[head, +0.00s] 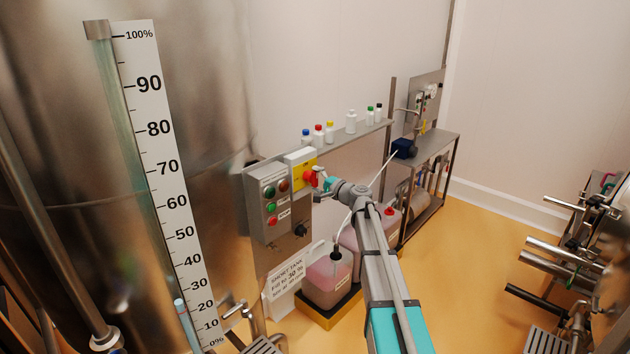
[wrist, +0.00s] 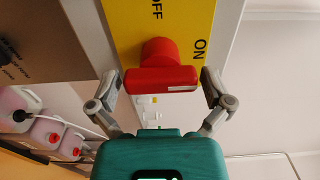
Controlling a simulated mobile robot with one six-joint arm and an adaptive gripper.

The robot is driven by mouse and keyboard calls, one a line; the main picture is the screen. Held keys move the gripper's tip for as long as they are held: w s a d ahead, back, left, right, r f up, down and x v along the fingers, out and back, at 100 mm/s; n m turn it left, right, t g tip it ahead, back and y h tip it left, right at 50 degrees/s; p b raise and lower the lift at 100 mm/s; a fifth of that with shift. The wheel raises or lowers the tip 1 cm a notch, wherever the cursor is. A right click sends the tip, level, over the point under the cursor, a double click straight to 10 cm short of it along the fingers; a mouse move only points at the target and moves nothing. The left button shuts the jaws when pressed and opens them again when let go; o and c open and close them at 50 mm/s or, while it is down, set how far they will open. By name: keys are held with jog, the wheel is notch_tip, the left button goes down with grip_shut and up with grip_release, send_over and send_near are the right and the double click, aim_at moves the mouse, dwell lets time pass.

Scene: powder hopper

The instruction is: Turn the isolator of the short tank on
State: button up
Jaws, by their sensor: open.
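The isolator is a red rotary knob (wrist: 162,76) on a yellow plate (wrist: 120,22) marked OFF and ON. In the wrist view its bar lies crosswise, with a white mark near its right end, on the side of the ON label. My gripper (wrist: 160,88) is open, its two fingers on either side of the bar with narrow gaps; contact cannot be made out. In the head view the red knob (head: 310,178) sits on the yellow plate (head: 299,158), with my gripper (head: 321,180) right at it, partly hiding it.
A grey button box (head: 268,203) is left of the isolator, beside a large steel tank (head: 60,120) with a percent scale (head: 160,150). Several bottles stand on a shelf (head: 345,134) behind. Pink-filled canisters (head: 327,280) stand below.

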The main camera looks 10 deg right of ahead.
jog(key=shift+s, duration=0.1)
jog(key=v, duration=1.2)
dwell(0.4)
jog(key=s+a+f+n+g+h+b, duration=0.1)
jog(key=s+a+f+n+g+b, duration=0.45)
jog(key=f, duration=0.55)
jog(key=s+a+f+n+g+h+b, duration=0.1)
jog(key=s+a+f+n+g+b, duration=0.15)
jog(key=s+a+f+b, duration=0.5)
jog(key=s+d+f+n+g+h+b, duration=0.3)
jog(key=s+f+g+h+b, duration=0.3)
jog(key=s+f, duration=1.1)
notch_tip(320, 180, down, 3)
jog(key=h+b, duration=0.1)
jog(key=h, duration=0.1)
jog(key=shift+d+g+h, duration=0.15)
jog(key=shift+g+h, duration=0.15)
